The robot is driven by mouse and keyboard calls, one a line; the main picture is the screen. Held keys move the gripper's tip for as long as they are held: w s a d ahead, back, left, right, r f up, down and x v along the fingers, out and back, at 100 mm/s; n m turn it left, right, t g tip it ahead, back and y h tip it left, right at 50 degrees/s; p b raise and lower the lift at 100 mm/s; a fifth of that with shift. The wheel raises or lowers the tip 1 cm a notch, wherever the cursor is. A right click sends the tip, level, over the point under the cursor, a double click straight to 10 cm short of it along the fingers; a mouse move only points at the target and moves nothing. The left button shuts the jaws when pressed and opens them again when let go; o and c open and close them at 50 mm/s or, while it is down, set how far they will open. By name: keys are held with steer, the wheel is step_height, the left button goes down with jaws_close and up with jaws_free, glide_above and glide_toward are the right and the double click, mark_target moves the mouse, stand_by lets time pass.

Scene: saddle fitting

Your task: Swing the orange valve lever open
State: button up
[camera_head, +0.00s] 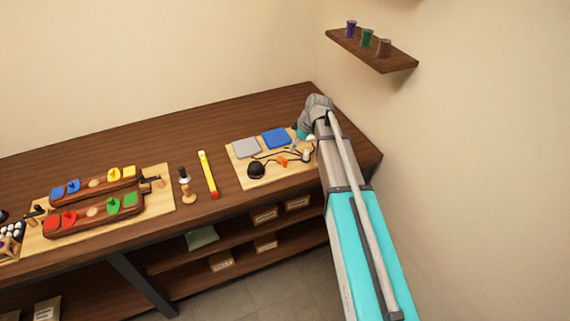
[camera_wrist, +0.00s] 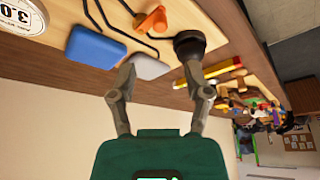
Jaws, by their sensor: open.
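The orange valve lever (camera_head: 282,161) sits on a light wooden board (camera_head: 283,178) at the right end of the workbench. In the wrist view the lever (camera_wrist: 152,20) shows near the top edge, beyond the fingertips, beside thin black bent rods. My gripper (camera_wrist: 158,70) is open, its two fingers spread with nothing held between them. It is apart from the lever. In the head view my gripper (camera_head: 299,140) is at the board's far right side, mostly hidden by my own arm.
The board also bears a grey pad (camera_head: 246,147), a blue pad (camera_head: 276,138), a black knob (camera_head: 256,170) and a white round piece (camera_head: 306,156). In the wrist view the knob (camera_wrist: 190,45) is near the right fingertip. A yellow level (camera_head: 207,174) lies left of the board.

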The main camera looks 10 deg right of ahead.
mark_target(285, 159)
steer(key=shift+b+x, duration=4.65)
steer(key=shift+x, duration=0.65)
steer(key=shift+c, duration=0.2)
jaws_close()
